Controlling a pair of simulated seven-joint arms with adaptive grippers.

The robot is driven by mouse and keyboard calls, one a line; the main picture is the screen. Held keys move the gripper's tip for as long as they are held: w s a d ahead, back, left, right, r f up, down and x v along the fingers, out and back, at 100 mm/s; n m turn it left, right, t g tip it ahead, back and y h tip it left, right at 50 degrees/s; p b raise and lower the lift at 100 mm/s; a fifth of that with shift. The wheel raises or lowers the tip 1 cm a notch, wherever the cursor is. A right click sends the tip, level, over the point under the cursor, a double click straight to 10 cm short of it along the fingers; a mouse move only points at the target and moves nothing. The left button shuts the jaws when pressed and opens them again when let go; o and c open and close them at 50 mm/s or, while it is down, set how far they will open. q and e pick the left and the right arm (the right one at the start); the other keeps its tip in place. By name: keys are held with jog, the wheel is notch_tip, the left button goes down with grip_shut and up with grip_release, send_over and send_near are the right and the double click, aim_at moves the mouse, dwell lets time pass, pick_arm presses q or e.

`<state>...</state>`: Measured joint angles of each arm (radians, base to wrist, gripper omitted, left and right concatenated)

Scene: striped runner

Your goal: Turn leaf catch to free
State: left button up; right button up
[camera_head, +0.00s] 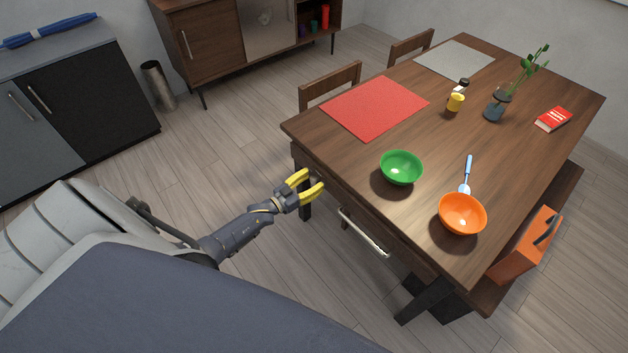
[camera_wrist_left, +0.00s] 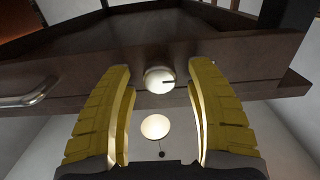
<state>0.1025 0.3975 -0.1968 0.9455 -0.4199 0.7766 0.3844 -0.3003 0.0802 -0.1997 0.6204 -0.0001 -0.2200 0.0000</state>
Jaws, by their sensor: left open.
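A round pale knob (camera_wrist_left: 159,80) with a dark line across its right half sits on the dark wooden edge rail (camera_wrist_left: 240,62) of the table; it looks like the leaf catch. The line lies roughly level in the left wrist view. My left gripper (camera_head: 311,182) has yellow fingers spread open and empty beside the table's left edge. In the left wrist view its fingers (camera_wrist_left: 161,68) stand either side of the knob, apart from it. The knob is not visible in the head view. My right gripper is not in view.
A metal bar handle (camera_head: 363,232) is on the same table side. On the table (camera_head: 380,212) are a green bowl (camera_head: 401,167), an orange bowl (camera_head: 462,213), a spoon-like utensil (camera_head: 467,174) and a red mat (camera_head: 375,106). Open floor lies left of the table.

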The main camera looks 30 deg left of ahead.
pick_arm(q)
jog(key=shift+w+d, duration=0.1)
jog(key=shift+w, duration=0.25)
grip_shut()
dwell(0.4)
